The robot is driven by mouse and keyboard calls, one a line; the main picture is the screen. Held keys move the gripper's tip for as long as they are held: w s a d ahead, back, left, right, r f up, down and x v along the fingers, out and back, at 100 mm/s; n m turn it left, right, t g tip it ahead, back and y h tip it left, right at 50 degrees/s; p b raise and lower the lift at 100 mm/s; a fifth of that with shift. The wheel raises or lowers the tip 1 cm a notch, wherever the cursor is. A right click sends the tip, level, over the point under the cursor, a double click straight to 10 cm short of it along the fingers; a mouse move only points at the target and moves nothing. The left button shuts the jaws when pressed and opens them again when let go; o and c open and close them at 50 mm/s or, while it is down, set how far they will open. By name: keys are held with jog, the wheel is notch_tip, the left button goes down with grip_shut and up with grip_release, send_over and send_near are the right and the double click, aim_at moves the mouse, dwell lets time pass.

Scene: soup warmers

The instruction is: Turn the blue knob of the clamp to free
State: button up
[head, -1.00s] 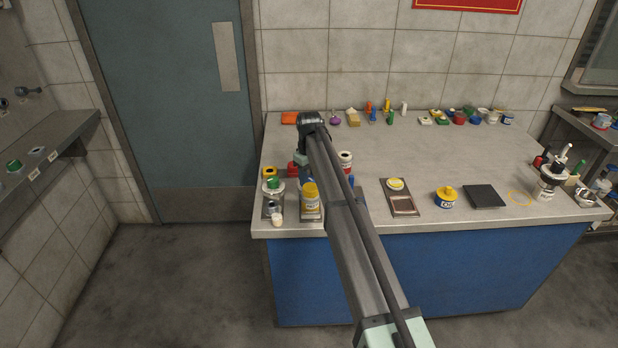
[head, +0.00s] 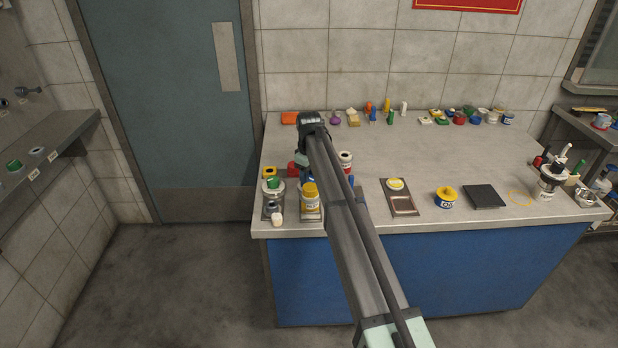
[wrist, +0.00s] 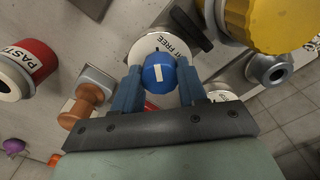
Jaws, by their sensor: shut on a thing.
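The blue knob (wrist: 158,73) shows in the wrist view with a white mark across its face. It sits over a round white dial plate (wrist: 150,44) on which the word FREE can be read. My gripper (wrist: 160,82) is shut on the knob, with one blue finger on each side of it. The white mark stands nearly upright in the wrist view and does not clearly line up with the printed word. In the head view my arm hides most of the clamp, and only a bit of blue shows beside it.
Close by stand a yellow-topped jar (head: 310,194), a green-topped warmer (head: 273,184) and a red-and-white can (head: 345,160). A brown knob-shaped piece (wrist: 85,98) is near my left finger in the wrist view. The counter's middle (head: 400,150) is clear.

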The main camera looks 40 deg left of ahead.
jog(key=o, duration=1.1)
jog(key=shift+c, duration=0.2)
jog(key=shift+r, duration=0.1)
notch_tip(320, 180, up, 14)
jog(key=shift+f, duration=0.2)
